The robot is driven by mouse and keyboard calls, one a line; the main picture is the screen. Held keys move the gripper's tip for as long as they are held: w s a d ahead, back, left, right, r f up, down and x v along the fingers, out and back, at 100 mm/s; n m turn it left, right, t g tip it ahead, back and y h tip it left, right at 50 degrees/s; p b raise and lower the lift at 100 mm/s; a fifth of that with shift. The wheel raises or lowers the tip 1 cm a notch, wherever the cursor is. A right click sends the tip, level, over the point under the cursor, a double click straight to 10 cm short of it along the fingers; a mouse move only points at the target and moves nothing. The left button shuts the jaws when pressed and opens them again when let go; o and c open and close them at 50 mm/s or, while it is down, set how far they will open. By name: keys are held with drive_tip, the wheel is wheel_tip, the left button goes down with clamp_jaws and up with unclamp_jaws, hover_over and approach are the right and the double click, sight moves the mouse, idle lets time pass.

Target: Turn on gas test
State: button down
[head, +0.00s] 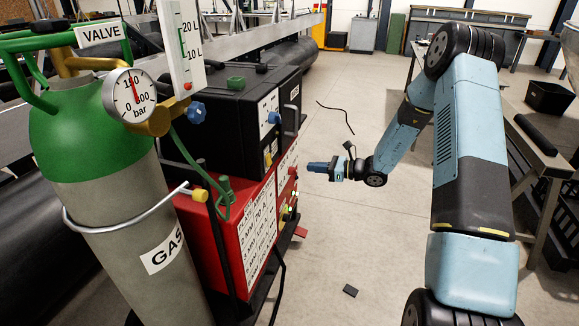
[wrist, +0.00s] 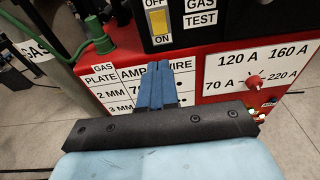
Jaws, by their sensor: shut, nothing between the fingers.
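A small yellow patch (head: 267,160) shows on the black unit's front there.
The red welder (head: 255,235) has a table panel and a red amp selector knob (wrist: 254,80). A green and grey gas cylinder (head: 110,170) with a gauge (head: 129,95) stands at left. A green hose hangs between them.

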drive_tip(key=x, duration=1.4)
drive_tip(key=shift+a+f+y, duration=0.1)
drive_tip(key=shift+a+y, duration=0.15)
drive_tip(key=shift+y, duration=0.05)
drive_tip(key=shift+d, duration=0.1)
drive_tip(key=s+d+f, duration=0.1)
drive_tip(key=s+d, duration=0.1)
drive_tip(key=d, duration=0.4)
drive_tip(key=s+d+f, duration=0.1)
drive_tip(key=s+d, duration=0.1)
drive_tip(key=d, duration=0.5)
drive_tip(key=shift+s, duration=0.3)
